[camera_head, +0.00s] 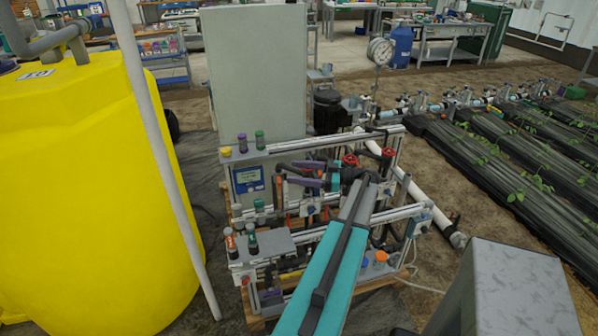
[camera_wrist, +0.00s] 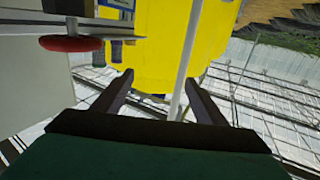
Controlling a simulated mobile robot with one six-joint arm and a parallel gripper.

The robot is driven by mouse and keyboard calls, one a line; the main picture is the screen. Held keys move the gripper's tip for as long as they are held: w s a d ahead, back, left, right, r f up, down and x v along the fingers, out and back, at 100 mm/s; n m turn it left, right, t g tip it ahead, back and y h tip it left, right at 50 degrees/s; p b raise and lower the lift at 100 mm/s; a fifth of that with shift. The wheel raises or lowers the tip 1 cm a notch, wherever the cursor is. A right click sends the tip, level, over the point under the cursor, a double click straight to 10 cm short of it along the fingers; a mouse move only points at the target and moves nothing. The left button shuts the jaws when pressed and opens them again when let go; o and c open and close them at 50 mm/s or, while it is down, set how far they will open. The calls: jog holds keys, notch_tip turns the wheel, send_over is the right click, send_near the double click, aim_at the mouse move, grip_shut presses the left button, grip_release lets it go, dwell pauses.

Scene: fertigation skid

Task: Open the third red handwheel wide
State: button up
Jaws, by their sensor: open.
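Two red handwheels show in the head view at the back of the skid, one just behind my gripper's wrist (camera_head: 351,160) and one farther right (camera_head: 388,152). I cannot tell which is the third; others may be hidden by my arm. My gripper (camera_head: 288,173) points left over the skid, its purple fingers apart and empty. In the wrist view, a red handwheel (camera_wrist: 72,43) shows nearly edge-on at upper left, outside and left of the open fingers (camera_wrist: 160,79). Nothing is between the fingertips except the background.
A yellow tank (camera_head: 85,200) stands at left behind a slanted grey pipe (camera_head: 165,160). A grey cabinet (camera_head: 255,75) rises behind the skid. A blue-screened controller (camera_head: 249,180) and rail-mounted fittings crowd the area below my gripper. Planted rows (camera_head: 510,150) lie at right.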

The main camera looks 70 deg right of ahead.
jog(key=shift+s+a+r+b, duration=0.1)
jog(key=shift+s+a+b, duration=0.2)
jog(key=shift+a, duration=0.55)
jog(key=shift+s+a+r+b, duration=0.1)
jog(key=shift+s+a+b, duration=0.1)
jog(key=shift+s+a, duration=0.45)
jog(key=shift+s+a+r+b, duration=0.15)
jog(key=shift+a+b, duration=0.1)
jog(key=shift+a, duration=0.75)
jog(key=shift+f, duration=0.1)
